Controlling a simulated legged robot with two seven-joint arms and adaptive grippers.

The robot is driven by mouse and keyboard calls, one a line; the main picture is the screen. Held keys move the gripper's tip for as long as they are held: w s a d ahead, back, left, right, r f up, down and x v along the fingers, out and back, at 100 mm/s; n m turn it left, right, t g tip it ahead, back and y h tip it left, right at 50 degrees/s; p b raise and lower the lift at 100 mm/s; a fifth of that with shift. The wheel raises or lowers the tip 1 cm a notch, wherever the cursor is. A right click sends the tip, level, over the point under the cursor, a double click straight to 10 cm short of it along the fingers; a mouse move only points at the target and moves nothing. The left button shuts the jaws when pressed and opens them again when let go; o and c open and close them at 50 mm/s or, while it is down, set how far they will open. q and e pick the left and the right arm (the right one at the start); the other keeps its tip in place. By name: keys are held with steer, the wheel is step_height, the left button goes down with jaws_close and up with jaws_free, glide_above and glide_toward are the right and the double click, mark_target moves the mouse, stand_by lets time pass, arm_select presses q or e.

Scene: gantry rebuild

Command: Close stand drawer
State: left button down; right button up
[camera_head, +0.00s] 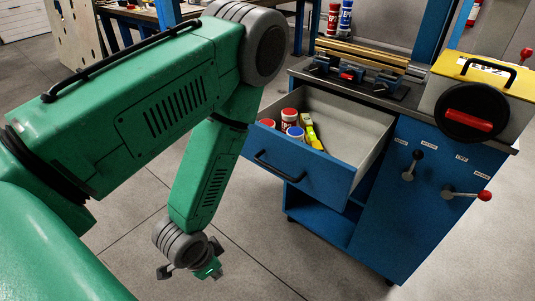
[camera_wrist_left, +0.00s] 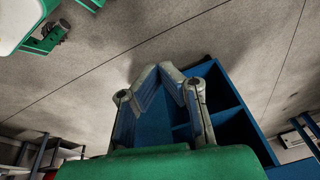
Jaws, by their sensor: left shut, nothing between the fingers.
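The stand drawer (camera_head: 320,167) is a blue-fronted, grey-walled drawer with a black handle (camera_head: 279,167). It is pulled well out of the blue stand (camera_head: 425,215). Several red- and blue-lidded jars and a yellow-green tool lie in it. My left gripper (camera_head: 190,272) hangs low over the floor, left of and below the drawer front, apart from it. In the left wrist view its fingers (camera_wrist_left: 170,76) are together with nothing between them, and the blue stand with its open shelf (camera_wrist_left: 226,105) shows behind. My right gripper is not clearly seen.
The stand top carries a vise (camera_head: 345,72), cans (camera_head: 339,18) and a yellow-topped box (camera_head: 478,85). An open lower shelf (camera_head: 325,217) lies under the drawer. The floor left of the stand is clear.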

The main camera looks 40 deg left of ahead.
arm_select(q)
steer(key=w+a+r+m+t+p, duration=0.2)
steer(key=w+a+r+m+t, duration=0.2)
steer(key=w+a+r+m, duration=0.25)
steer(key=m+t+h+p, duration=0.1)
steer(key=m+t+p, duration=0.1)
steer(key=m+t, duration=0.5)
glide_toward(253, 149)
steer(key=shift+m+g, duration=0.8)
steer(key=shift+m, duration=0.05)
steer(key=x, duration=0.6)
steer(key=shift+w+r, duration=0.25)
steer(key=shift+w, duration=0.7)
